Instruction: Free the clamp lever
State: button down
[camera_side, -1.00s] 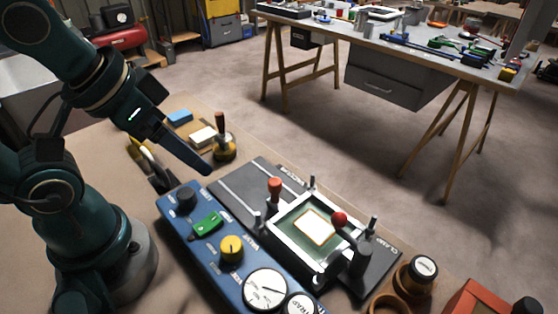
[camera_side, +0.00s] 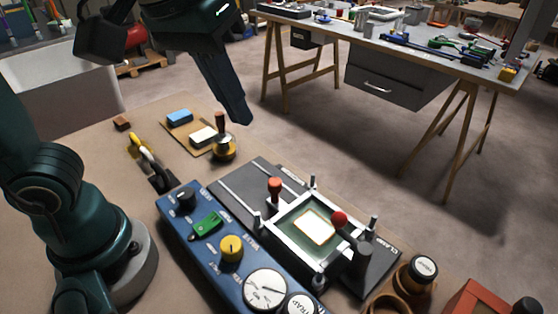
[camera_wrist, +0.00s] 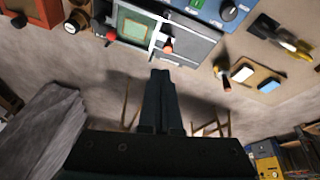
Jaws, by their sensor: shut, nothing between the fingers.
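The clamp lever (camera_side: 343,224) has a red ball knob and a dark arm on a black post, at the right of the framed fixture, near the lettering "CLAMP". It leans over the frame's edge. In the wrist view its red knob (camera_wrist: 111,36) shows at the upper left. My gripper (camera_side: 241,116) is shut and empty, high above the bench, up and to the left of the lever and well apart from it. In the wrist view my gripper (camera_wrist: 160,76) points toward the fixture. The white frame (camera_side: 283,247) surrounds a green panel with a pale rectangle.
An orange-handled lever (camera_side: 274,188) stands at the frame's back left corner. A blue control panel (camera_side: 215,263) with knobs and gauges lies in front. A wooden-handled tool (camera_side: 222,140) stands upright behind it. Round pots (camera_side: 416,275) and a red box (camera_side: 474,299) stand at the right.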

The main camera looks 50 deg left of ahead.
jog(key=s+d+f+m+g, duration=0.1)
jog(key=d+f+m, duration=0.1)
jog(key=d, duration=0.9)
jog(key=shift+d+f+m, duration=0.25)
jog(key=shift+f+m, duration=0.05)
jog(key=shift+m, duration=0.3)
jog(key=shift+f, duration=0.1)
jog(key=w+f, duration=0.6)
jog(key=f, duration=0.5)
